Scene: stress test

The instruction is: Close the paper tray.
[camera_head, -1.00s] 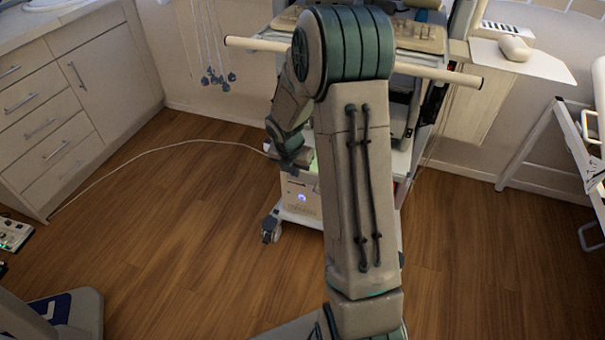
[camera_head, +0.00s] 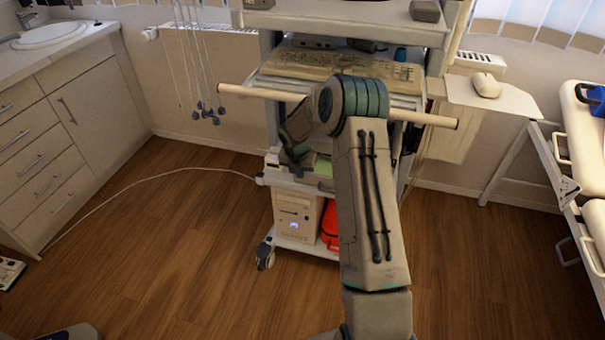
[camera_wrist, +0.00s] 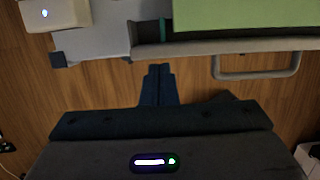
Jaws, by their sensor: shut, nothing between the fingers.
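A medical cart with shelves stands ahead of me in the head view. A green surface (camera_head: 319,164) shows on its middle shelf, partly behind my arm. In the wrist view a green panel (camera_wrist: 245,14) fills the top right, with a grey edge (camera_wrist: 190,48) and a loop handle (camera_wrist: 258,72) in front of it. I cannot tell for sure which part is the paper tray. My gripper (camera_wrist: 158,70) is shut and empty, pointing at this edge, with wooden floor showing between them. In the head view my forearm hides much of the shelf.
A white handle bar (camera_head: 262,92) crosses the cart's front. A computer tower (camera_head: 297,212) and a red bag (camera_head: 331,226) sit low on the cart. A white cable (camera_head: 150,178) lies on the floor. Cabinets (camera_head: 88,98) stand left, a bed (camera_head: 588,160) right.

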